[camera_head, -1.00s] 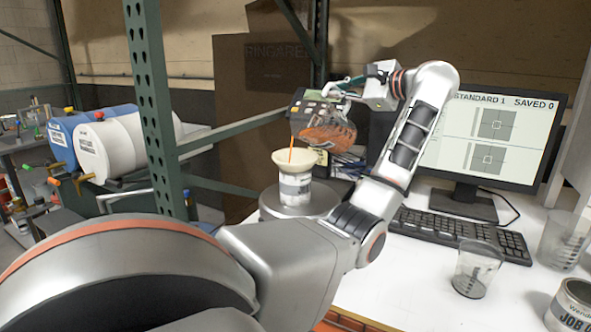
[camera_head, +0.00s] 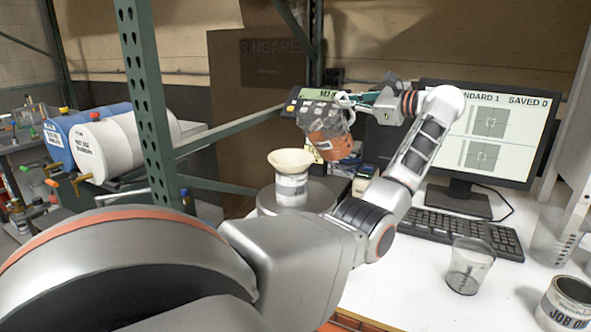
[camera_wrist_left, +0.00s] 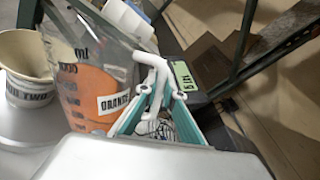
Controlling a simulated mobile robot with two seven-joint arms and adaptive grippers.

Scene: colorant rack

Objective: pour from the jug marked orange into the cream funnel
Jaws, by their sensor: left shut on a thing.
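The clear jug (camera_head: 328,140) holds orange liquid, and its ORANGE label shows in the left wrist view (camera_wrist_left: 115,102). My left gripper (camera_head: 352,100) is shut on the jug's white handle (camera_wrist_left: 150,70), holding it above the bench, slightly tilted. The jug is above and to the right of the cream funnel (camera_head: 290,158), apart from it. The funnel sits in the top of a labelled white can (camera_head: 291,188), upright on a round grey platform (camera_head: 262,206). No stream shows between jug and funnel. My right gripper is not in view.
A dark readout box (camera_head: 297,104) stands behind the jug. A monitor (camera_head: 490,135), keyboard (camera_head: 455,228), clear cup (camera_head: 468,268) and a can (camera_head: 568,305) are on the white bench at right. A green rack post (camera_head: 147,110) rises at left.

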